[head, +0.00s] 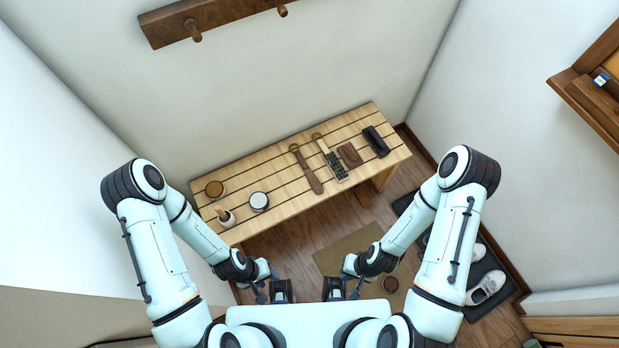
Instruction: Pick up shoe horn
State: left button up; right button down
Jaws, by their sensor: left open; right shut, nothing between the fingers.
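The shoe horn (308,171) appears to be the long, slim brown piece with a rounded top end. It lies flat on the slatted wooden bench (290,188), near the middle of its top. My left gripper (271,292) is open and empty, below the bench's front edge in the picture and well apart from the shoe horn. My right gripper (343,290) is shut with nothing in it, to the right of the left one and also apart from the bench.
Right of the shoe horn lie a bristled brush (335,166), a brown block-like item (350,154) and a black item (376,141). Walls stand close behind; shoes (487,287) sit at right.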

aim_at(315, 183)
jog(key=k+j+z, duration=0.15)
jog(key=i+l+u, duration=0.2)
jog(key=u, duration=0.25)
jog(key=i+l+u, duration=0.15)
jog(key=l+u, duration=0.3)
jog(key=j, duration=0.1)
